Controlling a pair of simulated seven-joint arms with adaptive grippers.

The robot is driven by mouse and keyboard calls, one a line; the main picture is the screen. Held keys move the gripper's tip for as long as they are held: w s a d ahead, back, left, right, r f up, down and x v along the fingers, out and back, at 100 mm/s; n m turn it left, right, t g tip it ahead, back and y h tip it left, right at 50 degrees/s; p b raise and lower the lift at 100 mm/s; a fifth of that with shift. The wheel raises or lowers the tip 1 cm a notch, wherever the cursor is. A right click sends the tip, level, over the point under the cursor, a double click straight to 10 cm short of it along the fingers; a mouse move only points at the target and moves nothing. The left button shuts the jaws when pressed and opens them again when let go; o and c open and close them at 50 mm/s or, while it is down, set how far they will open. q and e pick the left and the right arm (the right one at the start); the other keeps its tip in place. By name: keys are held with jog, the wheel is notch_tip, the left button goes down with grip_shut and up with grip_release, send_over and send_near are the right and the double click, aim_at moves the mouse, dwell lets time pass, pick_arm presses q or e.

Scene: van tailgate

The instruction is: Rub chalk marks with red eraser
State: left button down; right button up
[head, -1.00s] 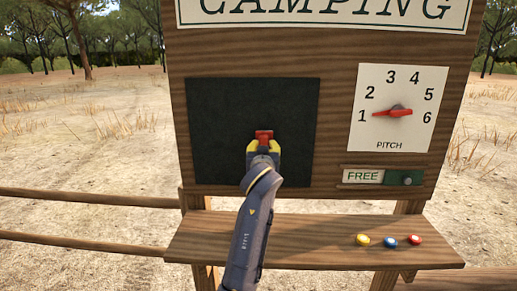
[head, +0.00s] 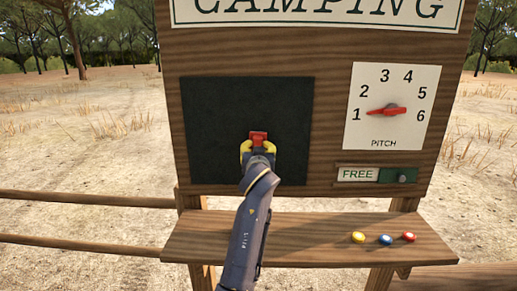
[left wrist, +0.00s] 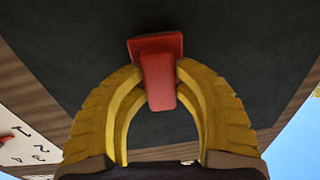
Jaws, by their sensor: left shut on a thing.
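The red eraser (head: 258,139) is in my left gripper (head: 258,148), in front of the lower middle of the dark chalkboard (head: 220,115). In the left wrist view the yellow fingers (left wrist: 160,85) are closed on the handle of the red eraser (left wrist: 158,72). Its wider red pad faces the chalkboard (left wrist: 230,40); I cannot tell for certain whether it touches. No chalk marks show on the visible board, though the arm and gripper hide a small part. My right gripper is out of view.
Right of the chalkboard are a pitch dial (head: 388,108) with a red pointer near 1 and a FREE slider (head: 378,174). A wooden shelf (head: 300,240) below holds yellow (head: 358,237), blue (head: 385,239) and red (head: 409,236) round pieces. Wooden rails lie at left.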

pick_arm(q)
jog(key=shift+h, duration=0.5)
jog(key=shift+s+a+r, duration=0.1)
jog(key=shift+a+r, duration=0.1)
jog(key=shift+a, duration=2.9)
jog(key=shift+s+a+r, duration=0.1)
jog(key=shift+a+r, duration=0.05)
jog(key=shift+a, duration=2.9)
jog(key=shift+s, duration=0.1)
jog(key=shift+s, duration=2.85)
jog(key=shift+s, duration=0.1)
